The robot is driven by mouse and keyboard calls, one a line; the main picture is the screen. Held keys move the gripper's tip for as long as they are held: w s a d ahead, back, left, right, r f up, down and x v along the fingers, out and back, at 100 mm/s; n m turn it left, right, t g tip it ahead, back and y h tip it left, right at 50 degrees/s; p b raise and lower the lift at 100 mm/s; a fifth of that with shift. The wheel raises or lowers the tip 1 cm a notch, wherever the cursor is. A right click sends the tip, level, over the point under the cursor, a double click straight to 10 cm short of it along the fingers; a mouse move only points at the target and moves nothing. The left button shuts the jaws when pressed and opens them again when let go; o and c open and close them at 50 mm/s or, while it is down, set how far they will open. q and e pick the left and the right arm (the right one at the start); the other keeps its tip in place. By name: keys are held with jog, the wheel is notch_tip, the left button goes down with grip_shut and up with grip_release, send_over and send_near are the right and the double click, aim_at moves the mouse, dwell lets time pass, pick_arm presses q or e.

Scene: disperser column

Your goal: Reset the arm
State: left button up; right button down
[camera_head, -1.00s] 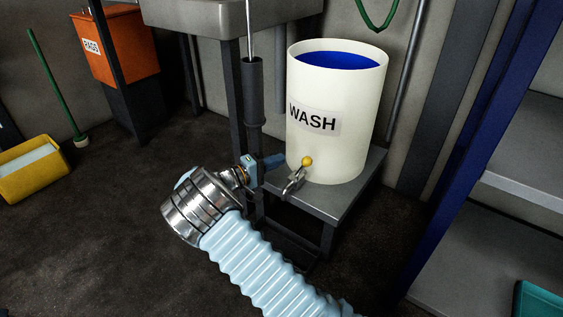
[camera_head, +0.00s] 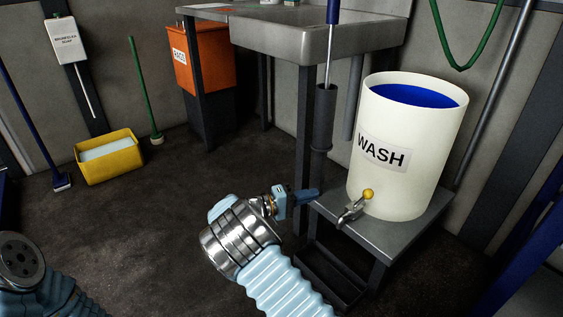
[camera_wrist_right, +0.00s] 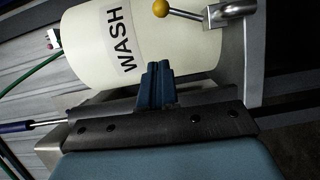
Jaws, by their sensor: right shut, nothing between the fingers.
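My right gripper (camera_head: 306,196) is shut and empty, with its arm in a light blue ribbed sleeve coming up from the bottom. It is in front of the white wash drum (camera_head: 386,187), left of the drum's tap (camera_head: 355,208) with its yellow knob, and looks apart from it. In the right wrist view the closed blue fingers (camera_wrist_right: 156,84) show in front of the drum (camera_wrist_right: 100,48), with the yellow knob above right. At the lower left of the head view part of my left arm shows, but its gripper fingers are not visible.
The drum stands on a low metal stand (camera_head: 410,240). A metal sink (camera_head: 290,38) and a dark tube holding a rod (camera_head: 323,115) are behind the gripper. An orange rag bin (camera_head: 207,62) and a yellow bucket (camera_head: 105,165) stand at the back left. The floor between is clear.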

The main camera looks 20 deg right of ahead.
jog(key=s+d+f+n+g+y, duration=0.1)
jog(key=s+d+f+y, duration=0.1)
jog(key=f, duration=0.3)
jog(key=s+d+f+n+g+y, duration=0.1)
jog(key=s+d+f+y, duration=0.15)
jog(key=f, duration=0.35)
jog(key=s+a+f+g+y, duration=0.1)
jog(key=s+a+f+y, duration=0.1)
jog(key=s+f+y, duration=0.4)
jog(key=s+a+f+g+y, duration=0.1)
jog(key=s+a+f+y, duration=0.15)
jog(key=s+f, duration=0.6)
jog(key=s+a+f+m+t+y, duration=0.1)
jog(key=s+a+f+y, duration=0.25)
jog(key=a, duration=0.25)
jog(key=s+a+f+m+y, duration=0.1)
jog(key=s+a+f+y, duration=0.1)
jog(key=s+a+y, duration=0.3)
jog(key=a+r+m+t+p, duration=0.2)
jog(key=a+r+p, duration=0.2)
jog(key=r+p, duration=0.8)
notch_tip(320, 180, up, 4)
jog(key=shift+s+a+f+t+p, duration=0.15)
jog(key=shift+s+f+t+p, duration=0.1)
jog(key=shift+t+p, duration=0.15)
